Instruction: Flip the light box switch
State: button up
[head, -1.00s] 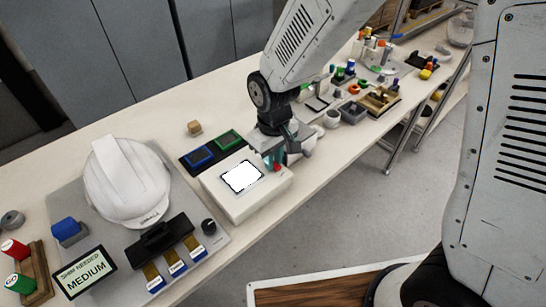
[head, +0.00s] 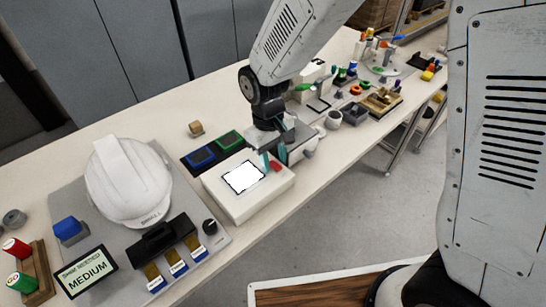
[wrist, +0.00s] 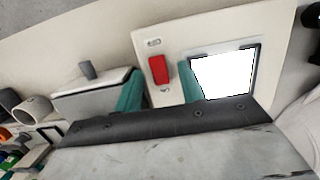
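The light box (head: 245,205) is a white box on the bench with a bright white lit panel (head: 243,176). Its red switch (head: 275,167) sits at the panel's right; in the wrist view the switch (wrist: 159,69) lies left of the lit panel, with small markings at both ends. My gripper (head: 273,158) is over the box's back right part, close to the switch. In the wrist view my gripper (wrist: 158,80) shows two teal fingers apart, with the switch visible between and beyond them. Nothing is held. Contact with the switch cannot be told.
A white helmet shell (head: 128,180) stands on a grey board to the left, near a "MEDIUM" sign (head: 86,271). Blue and green trays (head: 201,157) lie behind the light box. A cup (head: 333,119) and several small items stand to the right.

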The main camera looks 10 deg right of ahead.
aim_at(279, 170)
notch_tip(279, 170, up, 8)
jog(key=shift+w+a+f, duration=0.15)
jog(key=shift+w+a, duration=0.15)
jog(key=shift+w, duration=0.15)
jog(key=s+d+r+m+t, duration=0.1)
jog(key=s+d+r+m, duration=0.2)
jog(key=s+d+r, duration=0.4)
jog(key=s+d+r+m+t+y, duration=0.1)
jog(key=s+d+r+m, duration=0.2)
jog(key=s+d+r, duration=0.4)
jog(key=s+d, duration=0.6)
jog(key=d, duration=0.1)
jog(key=shift+s+m+t, duration=0.3)
jog(key=shift+m+t, duration=0.1)
